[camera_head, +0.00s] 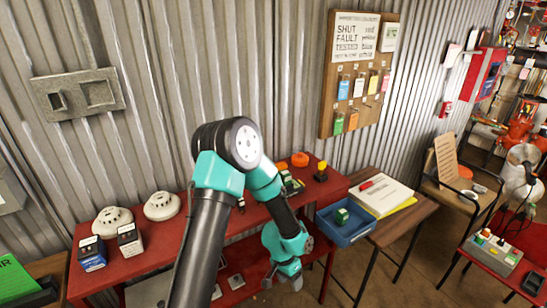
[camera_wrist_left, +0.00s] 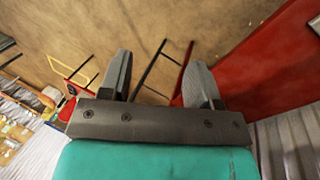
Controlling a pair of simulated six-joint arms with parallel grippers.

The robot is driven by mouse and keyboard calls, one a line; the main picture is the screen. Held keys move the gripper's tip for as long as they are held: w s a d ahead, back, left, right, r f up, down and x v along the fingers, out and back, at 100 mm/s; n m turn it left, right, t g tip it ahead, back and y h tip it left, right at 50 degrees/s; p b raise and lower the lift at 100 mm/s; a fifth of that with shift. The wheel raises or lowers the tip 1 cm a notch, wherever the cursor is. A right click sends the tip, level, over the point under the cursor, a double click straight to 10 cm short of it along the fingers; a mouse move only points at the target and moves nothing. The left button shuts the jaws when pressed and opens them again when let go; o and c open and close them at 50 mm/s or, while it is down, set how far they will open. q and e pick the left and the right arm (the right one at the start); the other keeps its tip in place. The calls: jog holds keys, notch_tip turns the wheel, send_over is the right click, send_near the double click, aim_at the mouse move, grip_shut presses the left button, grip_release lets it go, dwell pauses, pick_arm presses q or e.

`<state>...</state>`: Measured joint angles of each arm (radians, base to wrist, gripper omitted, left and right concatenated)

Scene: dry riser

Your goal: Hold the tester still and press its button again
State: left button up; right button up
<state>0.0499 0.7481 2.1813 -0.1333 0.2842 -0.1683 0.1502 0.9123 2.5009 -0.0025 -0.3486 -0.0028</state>
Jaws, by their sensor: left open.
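My left arm reaches over the red bench (camera_head: 150,232), and its gripper (camera_head: 284,282) hangs low at the bench's front edge. In the left wrist view the gripper (camera_wrist_left: 158,82) has its two fingers apart with nothing between them. A small green device (camera_head: 341,215) sits in the blue tray (camera_head: 350,234) to the right. Another small green-marked device (camera_head: 291,184) stands on the bench, partly hidden behind my forearm. I cannot tell which one is the tester, and no button can be made out. My right gripper does not show.
Two white round detectors (camera_head: 162,205) and two small boxes (camera_head: 92,253) stand on the bench's left. An orange object (camera_head: 299,159) and a yellow-topped black piece (camera_head: 321,172) stand at its right end. A grey box with coloured knobs (camera_head: 493,252) is far right.

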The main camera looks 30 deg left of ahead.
pick_arm(q)
jog(key=w+a+r+m+y, duration=0.1)
jog(key=w+a+r, duration=0.4)
jog(key=r, duration=0.6)
jog(key=w+a+r+m+y, duration=0.1)
jog(key=w+a+r, duration=0.4)
jog(key=r, duration=0.7)
jog(key=w+a+r+y, duration=0.1)
jog(key=w+a+r, duration=0.4)
jog(key=r, duration=0.7)
jog(key=shift+a+r+m+t+y, duration=0.2)
jog(key=shift+r+m+t+y, duration=0.05)
jog(key=shift+m+t+y, duration=0.15)
jog(key=shift+f, duration=0.1)
jog(key=shift+f, duration=2.95)
